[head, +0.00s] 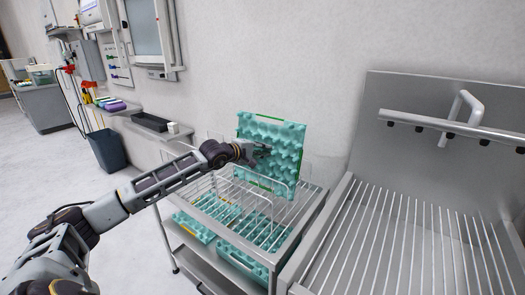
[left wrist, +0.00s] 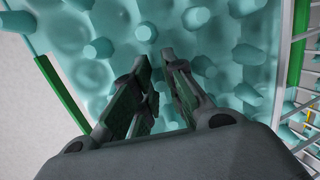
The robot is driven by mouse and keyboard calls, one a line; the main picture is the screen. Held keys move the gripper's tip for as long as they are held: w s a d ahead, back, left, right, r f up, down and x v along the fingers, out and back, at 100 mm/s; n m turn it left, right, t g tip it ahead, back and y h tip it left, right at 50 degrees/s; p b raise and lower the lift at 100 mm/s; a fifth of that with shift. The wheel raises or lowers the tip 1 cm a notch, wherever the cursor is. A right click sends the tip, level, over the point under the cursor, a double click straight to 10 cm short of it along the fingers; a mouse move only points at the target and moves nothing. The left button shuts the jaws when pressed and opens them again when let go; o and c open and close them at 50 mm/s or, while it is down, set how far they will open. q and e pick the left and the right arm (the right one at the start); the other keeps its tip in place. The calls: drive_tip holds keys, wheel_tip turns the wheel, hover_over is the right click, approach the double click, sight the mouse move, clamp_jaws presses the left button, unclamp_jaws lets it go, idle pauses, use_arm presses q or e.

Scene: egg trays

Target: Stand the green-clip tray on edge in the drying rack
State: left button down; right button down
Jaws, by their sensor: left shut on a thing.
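The green-clip tray (head: 284,138) is a teal, bumpy egg tray with green strips on its edges. It is nearly upright over the back part of the wire drying rack (head: 214,186). Whether its lower edge rests in the rack or hangs just above it, I cannot tell. My left gripper (head: 264,150) is at the tray's face, shut on it. In the left wrist view the tray (left wrist: 225,55) fills most of the picture. The fingers (left wrist: 160,58) are close together against its bumps, and their contact is partly hidden. My right gripper is not in view.
The rack sits on a metal cart whose lower shelf holds other teal trays (head: 195,229), one with a yellow-orange clip. A steel drainer with parallel bars (head: 400,240) and a pipe stands at right. The wall is close behind. A dark bin (head: 108,150) stands at left.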

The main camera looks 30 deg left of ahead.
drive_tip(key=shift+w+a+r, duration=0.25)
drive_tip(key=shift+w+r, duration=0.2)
use_arm(q)
drive_tip(key=c, duration=1.5)
unclamp_jaws()
drive_tip(key=shift+o, duration=0.6)
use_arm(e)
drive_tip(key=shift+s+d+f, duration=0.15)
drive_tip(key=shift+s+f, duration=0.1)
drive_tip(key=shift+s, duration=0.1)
use_arm(q)
drive_tip(key=shift+f, duration=0.1)
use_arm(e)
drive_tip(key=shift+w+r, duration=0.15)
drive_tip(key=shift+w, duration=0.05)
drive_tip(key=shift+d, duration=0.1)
use_arm(q)
drive_tip(key=shift+s, duration=0.1)
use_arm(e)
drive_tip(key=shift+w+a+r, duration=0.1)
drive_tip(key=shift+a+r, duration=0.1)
